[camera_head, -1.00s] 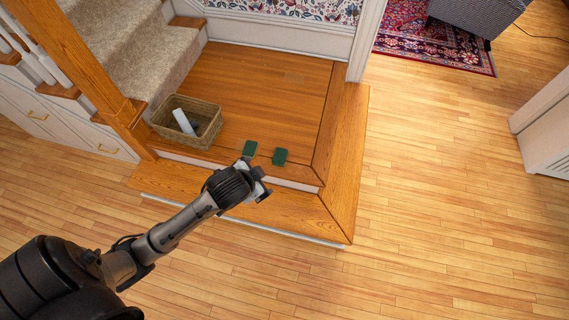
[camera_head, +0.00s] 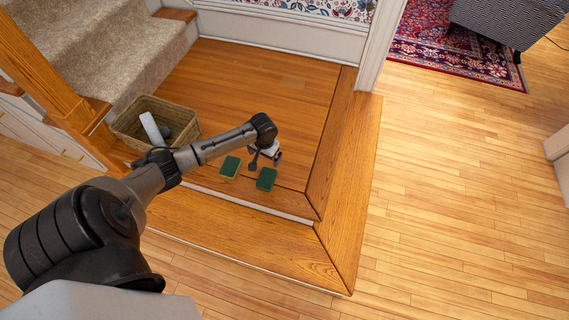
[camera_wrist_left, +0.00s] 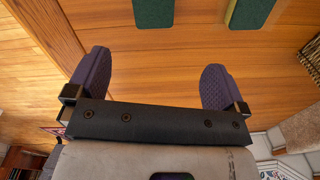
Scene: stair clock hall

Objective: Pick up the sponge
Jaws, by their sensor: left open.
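Two green sponges lie flat and apart on the wooden landing. In the head view the left sponge (camera_head: 230,167) is nearer the basket, and the right sponge (camera_head: 267,179) is to its right. My left gripper (camera_head: 265,160) is over the landing, just beyond the sponges. In the left wrist view my left gripper (camera_wrist_left: 155,85) has its two fingers wide apart with nothing between them. Both sponges, one (camera_wrist_left: 154,12) and the other (camera_wrist_left: 250,13), are cut off by the top edge there, beyond the fingertips. My right gripper is not in view.
A wicker basket (camera_head: 188,133) holding a white item (camera_head: 152,128) stands left of the sponges, beside carpeted stairs (camera_head: 90,45). My left arm passes in front of it. The landing's edge (camera_head: 245,203) drops to a lower step. The landing behind the gripper is clear.

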